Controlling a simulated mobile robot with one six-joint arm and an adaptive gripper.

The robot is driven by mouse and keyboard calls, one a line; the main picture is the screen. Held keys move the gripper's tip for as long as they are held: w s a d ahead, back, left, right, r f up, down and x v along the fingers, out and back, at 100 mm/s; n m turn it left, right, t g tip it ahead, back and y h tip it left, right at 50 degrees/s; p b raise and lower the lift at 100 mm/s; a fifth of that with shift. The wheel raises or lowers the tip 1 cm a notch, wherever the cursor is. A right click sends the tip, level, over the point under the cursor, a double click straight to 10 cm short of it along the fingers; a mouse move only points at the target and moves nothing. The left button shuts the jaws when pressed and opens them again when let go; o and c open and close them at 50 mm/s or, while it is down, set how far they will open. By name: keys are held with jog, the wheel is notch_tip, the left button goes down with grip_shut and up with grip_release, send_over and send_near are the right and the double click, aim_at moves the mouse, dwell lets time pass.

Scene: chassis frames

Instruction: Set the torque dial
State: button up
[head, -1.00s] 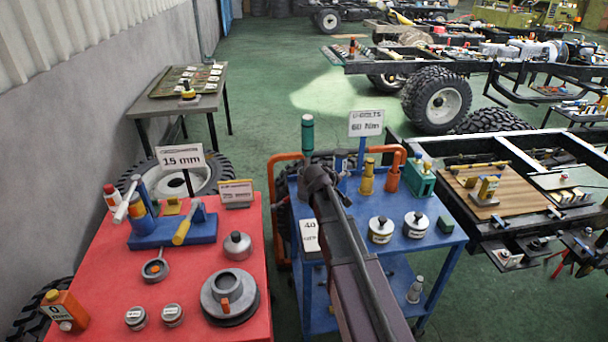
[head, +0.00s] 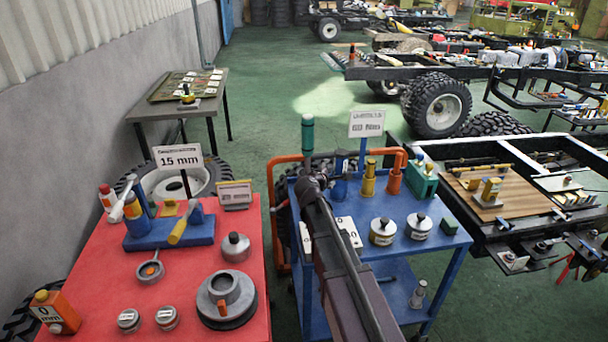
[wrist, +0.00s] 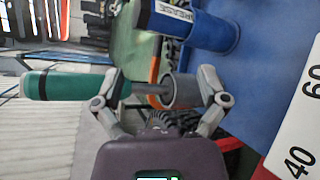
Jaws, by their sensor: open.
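In the head view, a green-handled tool (head: 307,135) stands upright at the back left of the blue cart (head: 400,262). In the wrist view its green handle (wrist: 65,86) lies sideways, with a thin shaft running into a grey cylinder (wrist: 184,91). My gripper (wrist: 160,88) is open, with its two fingers on either side of the shaft and cylinder; I cannot tell whether they touch. A white number plate (wrist: 299,135) showing 40 and 60 is at the right of the wrist view. It also shows in the head view (head: 349,231), partly hidden by my arm. A separate dial is not clearly visible.
A sign reading 60 Nm (head: 366,124) stands on the cart near a labelled blue cylinder (wrist: 190,25). Two silver lidded pots (head: 383,232) stand on the cart's right side. A red table (head: 100,275) with tools and a 15 mm sign (head: 178,158) is at left.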

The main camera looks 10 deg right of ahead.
jog(key=w+a+n+t+y+b, duration=0.2)
jog(key=a+n, duration=0.6)
jog(key=n, duration=0.8)
jog(key=shift+n+t+y+b, duration=0.4)
jog(key=shift+t+y+b, duration=0.4)
jog(key=shift+t+b, duration=0.65)
jog(key=shift+a+r, duration=0.1)
